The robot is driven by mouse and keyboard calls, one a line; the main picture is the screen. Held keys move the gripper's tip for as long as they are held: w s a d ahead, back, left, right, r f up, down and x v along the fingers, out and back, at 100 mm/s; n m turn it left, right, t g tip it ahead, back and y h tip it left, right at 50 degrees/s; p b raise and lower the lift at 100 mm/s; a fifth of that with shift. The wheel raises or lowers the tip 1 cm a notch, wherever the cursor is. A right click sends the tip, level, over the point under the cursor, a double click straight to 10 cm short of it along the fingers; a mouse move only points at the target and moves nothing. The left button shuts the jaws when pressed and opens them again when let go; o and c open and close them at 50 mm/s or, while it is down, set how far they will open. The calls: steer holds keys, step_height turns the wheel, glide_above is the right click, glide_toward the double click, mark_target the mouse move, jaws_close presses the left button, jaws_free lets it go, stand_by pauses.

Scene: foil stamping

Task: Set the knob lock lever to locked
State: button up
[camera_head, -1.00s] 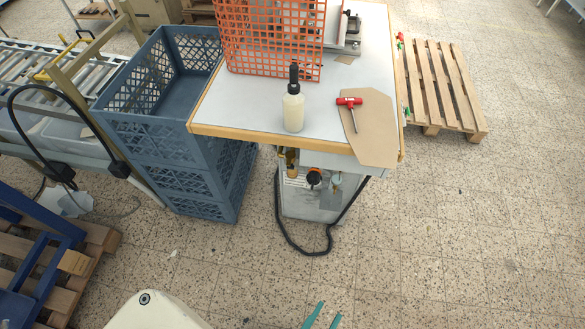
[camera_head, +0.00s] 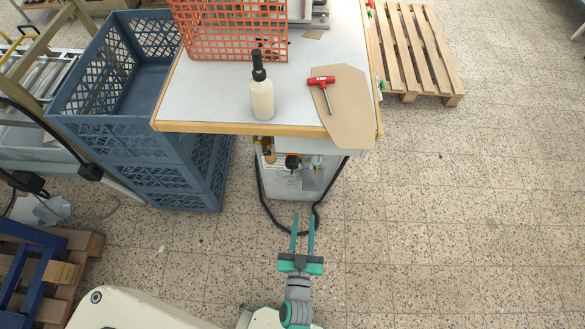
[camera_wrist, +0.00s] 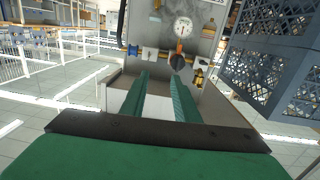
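A grey unit (camera_head: 296,184) hangs under the front edge of the worktable. It carries a black knob (camera_head: 292,161) with some orange at it. In the wrist view the knob (camera_wrist: 177,62) shows below a round white gauge (camera_wrist: 182,27), with a small orange-red part (camera_wrist: 179,45) between them. I cannot tell for sure which part is the lock lever, or how it is set. My gripper (camera_head: 303,217) has two teal fingers apart with nothing between them. It is in front of the unit and appears clear of the knob; its fingers also show in the wrist view (camera_wrist: 160,76).
Brass fittings (camera_head: 267,150) sit left of the knob. A black hose (camera_head: 262,205) loops around the unit. Blue crates (camera_head: 185,175) stand to the left. The worktable (camera_head: 200,95) holds a bottle (camera_head: 262,92), a red-handled tool (camera_head: 322,81) and an orange basket (camera_head: 230,30).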

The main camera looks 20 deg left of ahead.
steer(key=shift+y, duration=0.4)
steer(key=w+a+f, duration=0.1)
steer(key=w+a, duration=0.2)
steer(key=w, duration=0.3)
steer(key=w+a+f, duration=0.1)
steer(key=w+a, duration=0.3)
steer(key=w, duration=0.2)
steer(key=w+a+f, duration=0.1)
steer(key=w+a, duration=0.2)
steer(key=w, duration=0.4)
steer(key=shift+a+f, duration=0.15)
steer(key=shift+f, duration=0.15)
jaws_close()
